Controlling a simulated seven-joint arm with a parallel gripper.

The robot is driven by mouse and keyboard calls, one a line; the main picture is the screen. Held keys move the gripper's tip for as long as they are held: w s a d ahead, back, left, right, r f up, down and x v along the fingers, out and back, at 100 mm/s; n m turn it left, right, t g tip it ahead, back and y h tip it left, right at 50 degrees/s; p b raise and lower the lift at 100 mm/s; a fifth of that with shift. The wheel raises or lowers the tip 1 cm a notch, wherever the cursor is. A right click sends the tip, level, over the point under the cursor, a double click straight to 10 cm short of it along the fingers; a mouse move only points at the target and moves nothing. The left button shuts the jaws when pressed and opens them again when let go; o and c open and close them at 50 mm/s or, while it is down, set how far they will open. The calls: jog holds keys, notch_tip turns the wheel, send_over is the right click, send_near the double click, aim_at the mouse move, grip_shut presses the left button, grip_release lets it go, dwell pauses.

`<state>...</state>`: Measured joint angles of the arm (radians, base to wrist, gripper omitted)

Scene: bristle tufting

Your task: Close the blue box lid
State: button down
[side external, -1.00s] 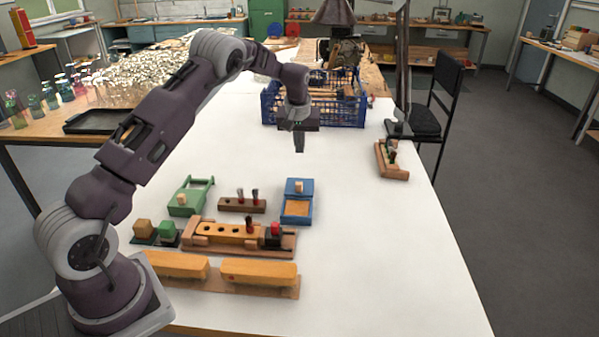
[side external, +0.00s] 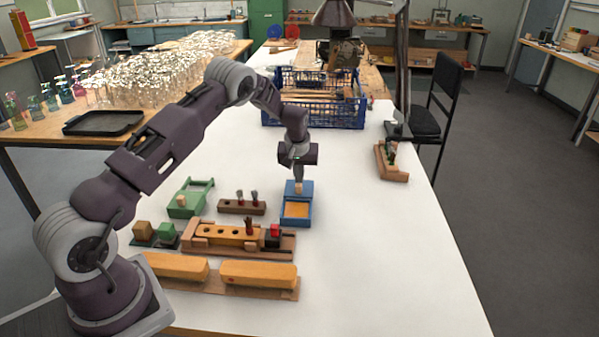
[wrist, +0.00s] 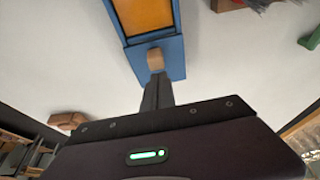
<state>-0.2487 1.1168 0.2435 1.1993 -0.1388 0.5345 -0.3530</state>
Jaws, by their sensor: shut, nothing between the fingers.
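The blue box (side external: 297,221) stands on the white table with its orange-brown inside showing at the near part. Its blue lid (side external: 306,188) covers the far part and carries a small wooden knob (side external: 298,188). My gripper (side external: 298,180) is shut and points down at the knob from above. In the wrist view, the shut fingertips (wrist: 157,78) are right by the knob (wrist: 155,59), on the side away from the open part; I cannot tell whether they touch. The box's orange inside (wrist: 146,14) and blue lid (wrist: 174,57) also show there.
A green box (side external: 190,199), a brown block with dark tufts (side external: 242,206) and a wooden fixture (side external: 240,238) stand left of the blue box. A blue crate (side external: 315,112) is behind. The table to the right is mostly clear.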

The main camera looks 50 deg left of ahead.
jog(key=shift+s+d, duration=0.1)
jog(key=s+d, duration=0.6)
jog(key=shift+s+d, duration=0.45)
jog(key=shift+f, duration=0.1)
